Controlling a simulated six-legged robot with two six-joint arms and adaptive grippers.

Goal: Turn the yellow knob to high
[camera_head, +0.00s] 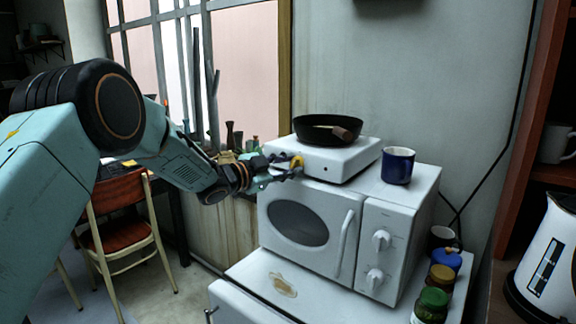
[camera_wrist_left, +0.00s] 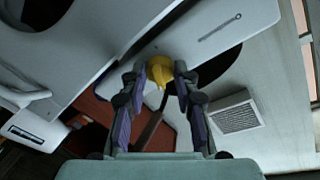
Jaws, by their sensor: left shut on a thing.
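The yellow knob (camera_head: 297,161) sits on the front of a small white hot plate (camera_head: 340,158). The hot plate stands on top of a white microwave. My left gripper (camera_head: 286,168) reaches in from the left and is shut on the yellow knob. In the left wrist view the yellow knob (camera_wrist_left: 160,71) shows between the two fingertips (camera_wrist_left: 160,80). The fingers partly cover the knob's sides. I cannot read any setting mark for the knob. A black pan (camera_head: 328,129) with a brown handle stands on the hot plate. My right gripper is not in view.
The white microwave (camera_head: 335,234) has two white dials on its right side. A blue mug (camera_head: 397,166) stands on its top, right of the hot plate. Several jars (camera_head: 440,279) stand beside it. A chair (camera_head: 122,212) is at the left, and a kettle (camera_head: 545,262) at the right.

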